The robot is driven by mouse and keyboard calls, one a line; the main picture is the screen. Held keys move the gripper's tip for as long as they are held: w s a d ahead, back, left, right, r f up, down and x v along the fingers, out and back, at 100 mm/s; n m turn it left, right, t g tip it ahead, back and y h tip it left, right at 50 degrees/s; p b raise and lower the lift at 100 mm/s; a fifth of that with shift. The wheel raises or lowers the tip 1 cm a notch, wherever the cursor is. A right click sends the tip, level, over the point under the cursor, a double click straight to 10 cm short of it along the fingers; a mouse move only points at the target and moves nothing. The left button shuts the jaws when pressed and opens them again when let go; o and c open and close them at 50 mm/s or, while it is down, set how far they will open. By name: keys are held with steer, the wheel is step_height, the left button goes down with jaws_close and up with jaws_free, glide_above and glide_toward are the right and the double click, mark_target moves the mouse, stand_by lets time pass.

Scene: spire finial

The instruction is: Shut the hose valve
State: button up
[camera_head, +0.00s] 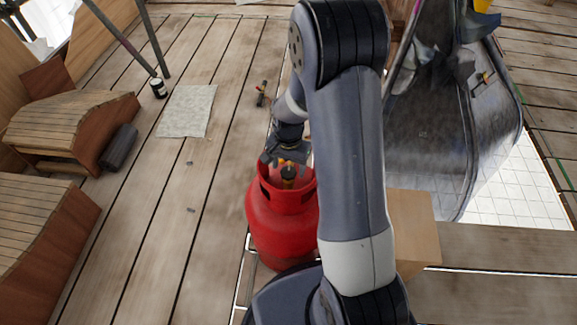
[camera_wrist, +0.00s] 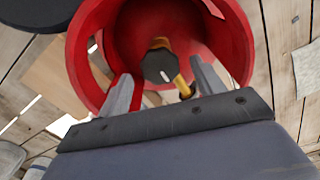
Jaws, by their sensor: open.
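A red gas cylinder (camera_head: 283,225) stands upright on the plank floor, close in front of my base. Its collar surrounds a brass valve with a dark knob (camera_head: 288,173). In the wrist view the red collar (camera_wrist: 85,45) rings the black faceted knob (camera_wrist: 158,66) and the brass valve fitting (camera_wrist: 181,86). My gripper (camera_head: 286,160) is over the collar opening from the far side. In the wrist view its open fingers (camera_wrist: 163,85) stand on either side of the knob, with a gap on both sides. I cannot tell whether they touch the collar.
A wooden block (camera_head: 412,230) stands right of the cylinder, and a large dark metal bucket (camera_head: 440,125) is beyond it. A small torch-like tool (camera_head: 261,93), a grey mat (camera_head: 187,111) and a small can (camera_head: 158,88) lie on the floor. Wooden pieces (camera_head: 75,125) fill the left.

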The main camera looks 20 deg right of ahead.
mark_target(288, 171)
step_height(288, 171, up, 10)
steer(key=p, duration=0.2)
steer(key=shift+f, duration=0.1)
step_height(288, 171, down, 11)
steer(key=b, duration=0.2)
steer(key=shift+b, duration=0.35)
steer(key=shift+r, duration=0.2)
